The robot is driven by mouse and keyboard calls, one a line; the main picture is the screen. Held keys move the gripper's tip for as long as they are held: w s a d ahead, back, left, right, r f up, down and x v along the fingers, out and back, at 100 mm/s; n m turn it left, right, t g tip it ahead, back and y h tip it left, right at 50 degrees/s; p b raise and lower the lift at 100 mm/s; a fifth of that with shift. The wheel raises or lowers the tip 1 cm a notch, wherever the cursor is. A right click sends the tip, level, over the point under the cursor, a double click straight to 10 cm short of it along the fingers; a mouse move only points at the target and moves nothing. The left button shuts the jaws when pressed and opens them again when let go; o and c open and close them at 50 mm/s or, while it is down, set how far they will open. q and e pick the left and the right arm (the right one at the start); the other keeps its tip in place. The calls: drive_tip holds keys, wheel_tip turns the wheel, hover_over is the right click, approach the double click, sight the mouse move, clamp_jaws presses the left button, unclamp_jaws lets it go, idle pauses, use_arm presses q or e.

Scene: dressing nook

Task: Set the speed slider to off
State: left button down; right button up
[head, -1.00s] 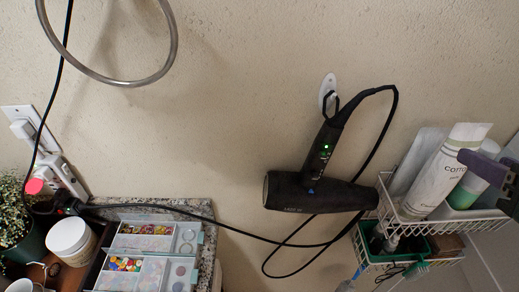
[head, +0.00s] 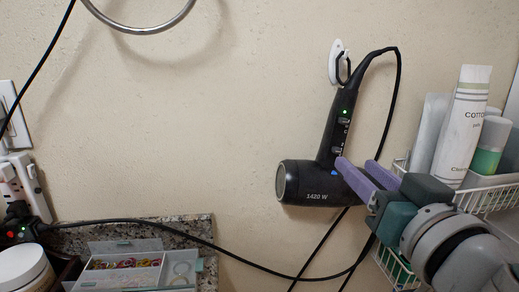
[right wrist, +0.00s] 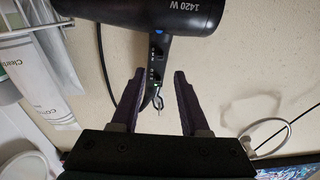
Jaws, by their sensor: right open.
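A black hair dryer (head: 308,182) hangs by its loop from a white wall hook (head: 337,62), handle up and barrel low. Its handle (head: 328,135) has two small sliders, an upper one (head: 344,121) and a lower one (head: 337,150), with a lit green light (head: 345,112) above. I cannot read which is the speed slider or its setting. My right gripper (head: 355,162), with purple fingers, is open just right of the lower handle. In the right wrist view the handle (right wrist: 154,60) shows beyond and between the open fingertips (right wrist: 159,72). My left gripper is not in view.
A white wire basket (head: 487,200) with a cotton tube (head: 463,125) and bottles is close behind my right arm. The black cord (head: 240,258) hangs below the dryer and runs left to the outlet (head: 22,185). A tray (head: 115,283) stands lower left. The wall left of the dryer is clear.

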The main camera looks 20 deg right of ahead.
sight(339, 149)
drive_tip(key=x, duration=0.6)
drive_tip(key=shift+c, duration=0.3)
clamp_jaws()
idle(1.0)
